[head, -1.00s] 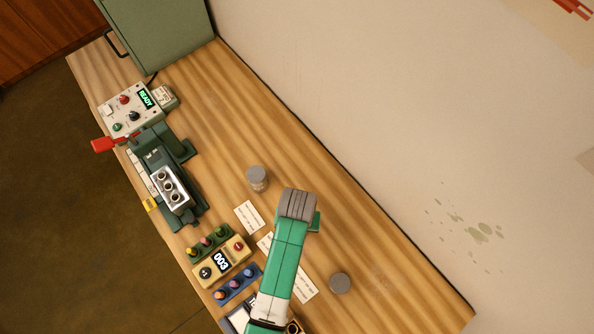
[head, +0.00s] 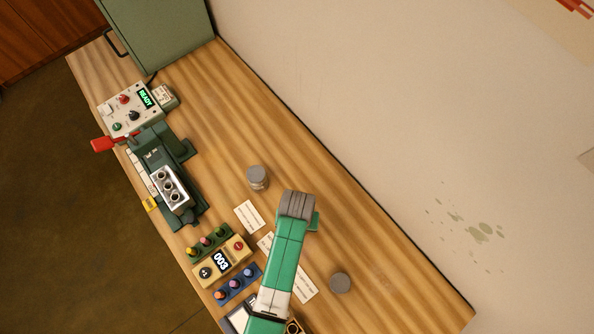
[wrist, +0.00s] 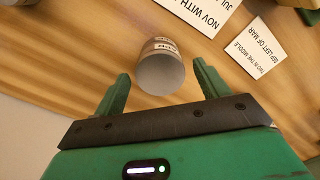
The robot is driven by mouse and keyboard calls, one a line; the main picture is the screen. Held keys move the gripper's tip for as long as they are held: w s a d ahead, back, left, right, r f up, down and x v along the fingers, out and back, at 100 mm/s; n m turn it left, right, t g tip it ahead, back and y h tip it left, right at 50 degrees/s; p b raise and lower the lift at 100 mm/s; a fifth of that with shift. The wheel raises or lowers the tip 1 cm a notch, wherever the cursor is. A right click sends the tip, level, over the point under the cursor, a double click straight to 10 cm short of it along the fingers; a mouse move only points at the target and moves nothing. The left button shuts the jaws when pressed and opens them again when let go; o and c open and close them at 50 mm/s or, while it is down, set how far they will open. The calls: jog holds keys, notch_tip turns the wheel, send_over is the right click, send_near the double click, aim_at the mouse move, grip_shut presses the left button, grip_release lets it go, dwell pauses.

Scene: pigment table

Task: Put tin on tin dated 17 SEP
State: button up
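In the wrist view my gripper (wrist: 166,84) is open. A grey tin (wrist: 162,74) with a white printed label stands between and just beyond its fingertips, with a gap on each side. I cannot read the label's date. In the head view my wrist hides the gripper (head: 297,207) and this tin. A second grey tin (head: 257,178) stands up and left of my wrist, with a pale label. A third grey tin (head: 340,283) stands down and right of my arm. I cannot read a date on either.
A press (head: 170,188), a control box (head: 137,110) and a cream counter reading 003 (head: 222,262) line the left edge. Bare wood lies right of my wrist.

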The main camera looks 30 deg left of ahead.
notch_tip(320, 180, up, 12)
jog(key=p, duration=0.1)
jog(key=shift+r, duration=0.15)
dwell(0.3)
jog(key=w+d+r+m+t+y, duration=0.1)
jog(key=w+r+t, duration=0.4)
jog(key=r, duration=0.5)
jog(key=w+d+r+t, duration=0.1)
jog(key=w+r+t, duration=0.2)
jog(key=w+r, duration=0.55)
jog(key=w+d+r+m+t+y, duration=0.1)
jog(key=w+r+t, duration=0.25)
jog(key=r, duration=0.85)
jog(key=s+d+r+m+t+p, duration=0.1)
jog(key=s+r+t, duration=0.3)
jog(key=r, duration=0.9)
jog(key=s+d+r+m+t+h+p, duration=0.1)
jog(key=s+d+r+t, duration=0.3)
jog(key=r, duration=1)
jog(key=s+d+r+t+p, duration=0.3)
jog(key=s+r+t, duration=0.2)
jog(key=r, duration=0.8)
jog(key=shift+r+m+h, duration=0.2)
jog(key=shift+m+h, duration=0.1)
jog(key=shift+m, duration=0.1)
